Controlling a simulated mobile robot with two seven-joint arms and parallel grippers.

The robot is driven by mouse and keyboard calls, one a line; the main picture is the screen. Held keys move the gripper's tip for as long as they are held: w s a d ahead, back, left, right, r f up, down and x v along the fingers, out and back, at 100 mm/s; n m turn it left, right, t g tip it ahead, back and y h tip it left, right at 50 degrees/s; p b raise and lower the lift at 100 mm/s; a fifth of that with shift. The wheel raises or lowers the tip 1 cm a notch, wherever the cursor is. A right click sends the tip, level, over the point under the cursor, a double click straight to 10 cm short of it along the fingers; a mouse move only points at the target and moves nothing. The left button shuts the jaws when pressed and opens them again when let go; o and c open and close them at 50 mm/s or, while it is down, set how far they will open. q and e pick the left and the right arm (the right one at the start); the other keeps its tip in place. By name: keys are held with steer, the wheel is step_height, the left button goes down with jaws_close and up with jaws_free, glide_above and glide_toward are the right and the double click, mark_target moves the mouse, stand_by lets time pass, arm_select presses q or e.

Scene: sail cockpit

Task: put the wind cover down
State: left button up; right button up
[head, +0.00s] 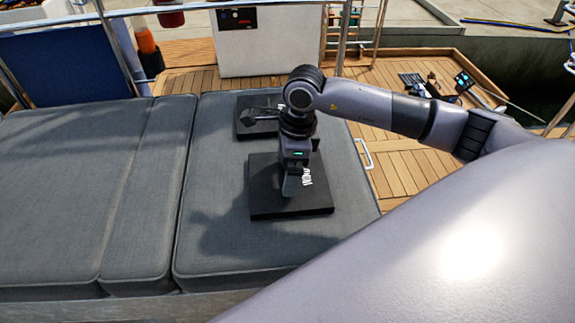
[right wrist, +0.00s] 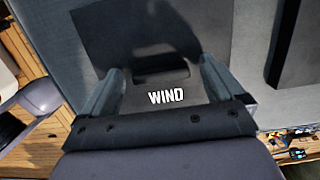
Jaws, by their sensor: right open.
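The wind cover (head: 262,192) is a flat black square panel with a white label, lying on the grey seat cushion. In the right wrist view the wind cover (right wrist: 140,35) shows the word WIND and a dark bar or slot just beyond the lettering. My right gripper (head: 290,194) points down over the cover. In the wrist view the right gripper (right wrist: 160,68) is open, with one finger on each side of the label. I cannot tell whether the fingertips touch the cover. The gripper hides part of the cover in the head view. My left gripper is out of view.
A second black panel (head: 245,130) lies on the cushion behind the cover, partly hidden by my arm. The grey cushions (head: 80,200) are clear to the left. A metal rail (head: 200,8) crosses at the back. Small gear (head: 440,85) lies on the wooden deck at right.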

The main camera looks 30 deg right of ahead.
steer(key=shift+r, duration=0.1)
steer(key=shift+r, duration=0.2)
step_height(320, 180, up, 12)
steer(key=d, duration=0.1)
steer(key=shift+s+d+f+p, duration=0.2)
steer(key=shift+s+d+p, duration=0.1)
steer(key=shift+s+p, duration=0.1)
